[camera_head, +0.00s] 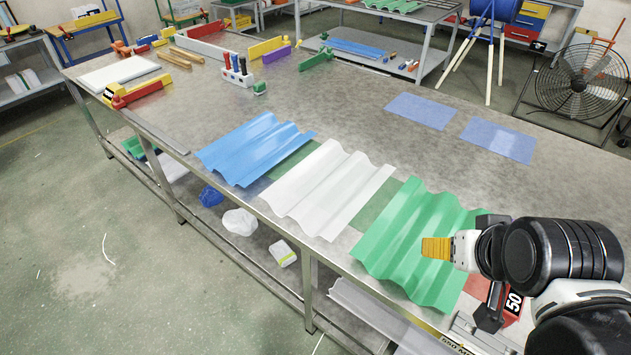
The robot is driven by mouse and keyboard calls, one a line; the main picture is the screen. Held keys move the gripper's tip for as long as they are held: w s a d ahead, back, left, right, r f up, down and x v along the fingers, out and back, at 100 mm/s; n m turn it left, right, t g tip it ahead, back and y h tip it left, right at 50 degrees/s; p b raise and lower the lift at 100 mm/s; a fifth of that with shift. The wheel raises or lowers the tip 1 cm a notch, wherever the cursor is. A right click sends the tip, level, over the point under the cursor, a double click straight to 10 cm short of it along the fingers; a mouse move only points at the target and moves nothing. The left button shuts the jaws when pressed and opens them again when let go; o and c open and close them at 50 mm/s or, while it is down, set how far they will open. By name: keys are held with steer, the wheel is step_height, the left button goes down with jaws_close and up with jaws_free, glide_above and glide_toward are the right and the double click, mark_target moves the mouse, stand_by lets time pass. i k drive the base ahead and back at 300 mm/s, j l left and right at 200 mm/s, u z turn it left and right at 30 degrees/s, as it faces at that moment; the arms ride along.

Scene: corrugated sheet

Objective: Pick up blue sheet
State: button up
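The blue corrugated sheet (256,148) lies flat on the grey metal table, the leftmost of a row of three sheets. The white sheet (327,189) lies to its right, and the green sheet (422,243) lies right of the white one. My arm reaches in from the lower right. The end of my arm, my gripper (437,248), shows a yellow-orange tip over the green sheet, far to the right of the blue sheet. I cannot tell whether its fingers are apart. Nothing is seen held in it.
Two flat blue rectangles (421,111) lie toward the back right of the table (340,95). A marker holder (237,75), clamps and levels (137,92) stand at the far left. The table's front edge runs close to the sheets. A fan (583,82) stands behind the table.

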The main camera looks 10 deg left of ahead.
mark_target(247, 152)
steer(key=i+j+u, duration=0.3)
steer(key=i+j, duration=0.6)
steer(key=j, duration=0.45)
steer(key=i+j+u, duration=0.25)
steer(key=i+j, duration=0.8)
steer(key=j, duration=0.15)
